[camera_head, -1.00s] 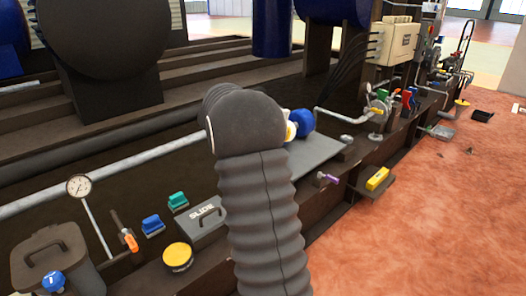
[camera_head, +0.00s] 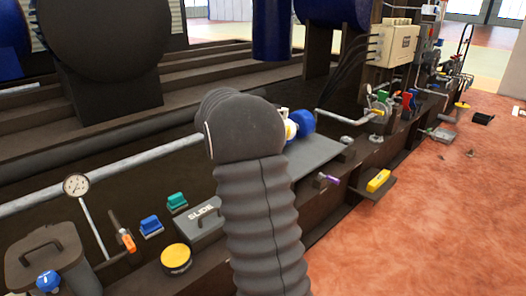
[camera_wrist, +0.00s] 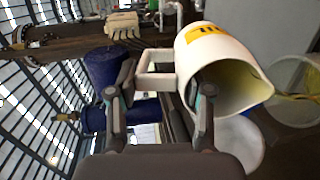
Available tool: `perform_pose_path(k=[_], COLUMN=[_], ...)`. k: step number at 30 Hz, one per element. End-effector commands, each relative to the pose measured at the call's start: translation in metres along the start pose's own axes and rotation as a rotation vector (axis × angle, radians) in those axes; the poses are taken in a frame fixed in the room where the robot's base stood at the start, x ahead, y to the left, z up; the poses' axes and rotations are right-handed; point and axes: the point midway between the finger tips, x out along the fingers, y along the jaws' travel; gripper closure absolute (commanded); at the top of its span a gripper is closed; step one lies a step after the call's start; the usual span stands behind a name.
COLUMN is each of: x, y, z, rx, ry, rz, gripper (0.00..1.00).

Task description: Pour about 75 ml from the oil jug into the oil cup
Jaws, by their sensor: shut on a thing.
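The oil jug (camera_wrist: 208,50), white with a yellow label, is tipped over in the wrist view, its open mouth and spout facing right. Yellow oil shows inside, and a thin yellow stream runs right from the spout. A translucent cup (camera_wrist: 287,72), seemingly the oil cup, is at the right edge and partly cut off. The stream crosses in front of it or enters it; the level inside cannot be read. My gripper (camera_wrist: 167,80) is shut on the jug's handle (camera_wrist: 154,68). In the head view my arm hides the gripper and cup.
A grey SLIDE box (camera_head: 203,222), a yellow round tin (camera_head: 176,258), a gauge (camera_head: 75,186) and a lidded bin (camera_head: 42,258) line the bench at left. A blue round part (camera_head: 301,122) shows behind my arm. A yellow block (camera_head: 378,180) lies on a ledge at right.

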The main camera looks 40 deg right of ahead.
Motion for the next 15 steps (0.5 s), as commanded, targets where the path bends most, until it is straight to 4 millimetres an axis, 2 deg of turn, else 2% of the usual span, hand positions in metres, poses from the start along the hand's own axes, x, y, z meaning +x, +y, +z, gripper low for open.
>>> perform_pose_path(k=[15], x=[-0.0041], y=[0.0008], z=[0.0003], rx=[0.004], ry=[0.0], rz=[0.042], gripper=[1.0])
